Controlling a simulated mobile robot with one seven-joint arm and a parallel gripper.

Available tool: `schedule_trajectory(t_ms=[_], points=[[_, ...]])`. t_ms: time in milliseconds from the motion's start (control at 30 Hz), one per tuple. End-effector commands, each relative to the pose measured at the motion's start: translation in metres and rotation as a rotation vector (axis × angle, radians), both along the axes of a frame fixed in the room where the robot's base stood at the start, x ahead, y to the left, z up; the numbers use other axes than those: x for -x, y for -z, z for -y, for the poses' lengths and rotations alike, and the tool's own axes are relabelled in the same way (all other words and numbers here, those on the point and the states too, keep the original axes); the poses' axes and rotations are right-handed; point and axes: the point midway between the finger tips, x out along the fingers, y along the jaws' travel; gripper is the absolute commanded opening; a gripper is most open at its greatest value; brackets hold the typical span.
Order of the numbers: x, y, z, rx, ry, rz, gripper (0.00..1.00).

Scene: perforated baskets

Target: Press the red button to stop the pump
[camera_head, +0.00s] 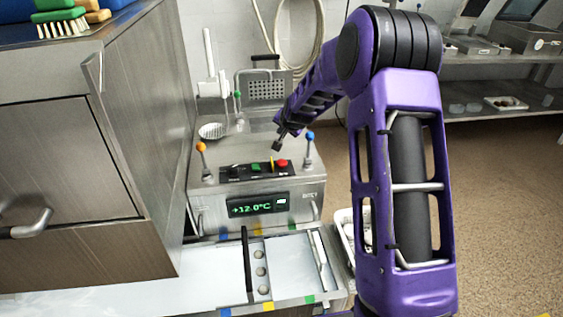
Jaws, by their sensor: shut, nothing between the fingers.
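The red button (282,163) sits at the right end of a black control strip (236,175) on top of a steel machine (215,196). A green button (256,168) is to its left, and a small yellow piece stands between the two. My gripper (276,148) is small in the view, shut and empty. In the picture its tip is just above and slightly left of the red button. A gap shows between them, but I cannot tell the exact height.
An orange-topped lever (201,147) and a blue-topped lever (310,138) flank the strip. A perforated basket (264,88) stands behind. A steel cabinet (150,110) rises at left; open floor (505,200) lies right.

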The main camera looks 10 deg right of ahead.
Motion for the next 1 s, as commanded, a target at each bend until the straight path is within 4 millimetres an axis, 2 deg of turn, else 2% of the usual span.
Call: schedule_trajectory(t_ms=[267, 700, 1000], points=[[0.0, 0.02, 0.0, 0.001, -0.001, -0.001, 0.0], [0.0, 0.081, 0.0, 0.0, 0.0, 0.0, 0.0], [0.0, 0.088, 0.0, 0.0, 0.0, 0.0, 0.0]])
